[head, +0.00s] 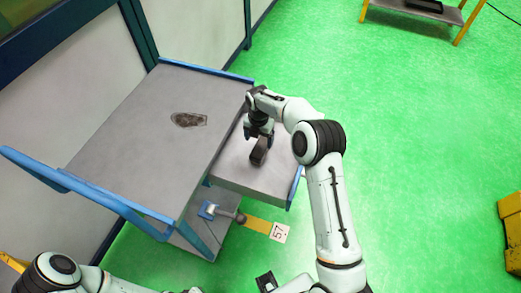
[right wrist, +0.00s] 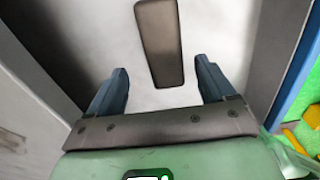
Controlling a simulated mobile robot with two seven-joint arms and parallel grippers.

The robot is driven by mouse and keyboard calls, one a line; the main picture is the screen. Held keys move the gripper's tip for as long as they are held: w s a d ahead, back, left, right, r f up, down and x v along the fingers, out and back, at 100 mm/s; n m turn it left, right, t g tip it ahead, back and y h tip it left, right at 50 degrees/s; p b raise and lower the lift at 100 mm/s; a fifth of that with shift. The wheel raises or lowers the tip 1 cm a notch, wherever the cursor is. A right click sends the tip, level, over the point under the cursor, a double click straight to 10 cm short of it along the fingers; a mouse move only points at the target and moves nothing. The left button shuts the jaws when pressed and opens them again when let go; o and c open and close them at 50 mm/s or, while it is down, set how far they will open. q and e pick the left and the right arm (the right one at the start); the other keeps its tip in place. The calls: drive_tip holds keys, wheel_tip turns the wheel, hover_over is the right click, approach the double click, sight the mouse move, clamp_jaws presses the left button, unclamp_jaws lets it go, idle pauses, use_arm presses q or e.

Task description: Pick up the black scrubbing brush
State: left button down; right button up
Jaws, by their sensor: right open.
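The black scrubbing brush (head: 259,154) is a dark, long block lying on the small grey side shelf (head: 229,172) of the workbench. In the right wrist view the brush (right wrist: 160,42) lies lengthwise ahead of the fingers, on the pale shelf surface.
The larger grey bench top (head: 130,120) has blue edges and a dark stain (head: 188,119). A lever with a ball knob (head: 240,218) stands below the side shelf. A label with 57 (head: 279,232) is nearby. Green floor on the right is clear up to a yellow object (head: 512,230).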

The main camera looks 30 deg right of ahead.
sight(261, 146)
drive_tip(key=shift+f, duration=0.95)
drive_tip(key=shift+s+d+f, duration=0.1)
drive_tip(key=shift+d+f, duration=0.05)
drive_tip(key=shift+f, duration=1.2)
drive_tip(key=shift+s+d+f, duration=0.1)
drive_tip(key=shift+f, duration=1.25)
drive_tip(key=c, duration=1.1)
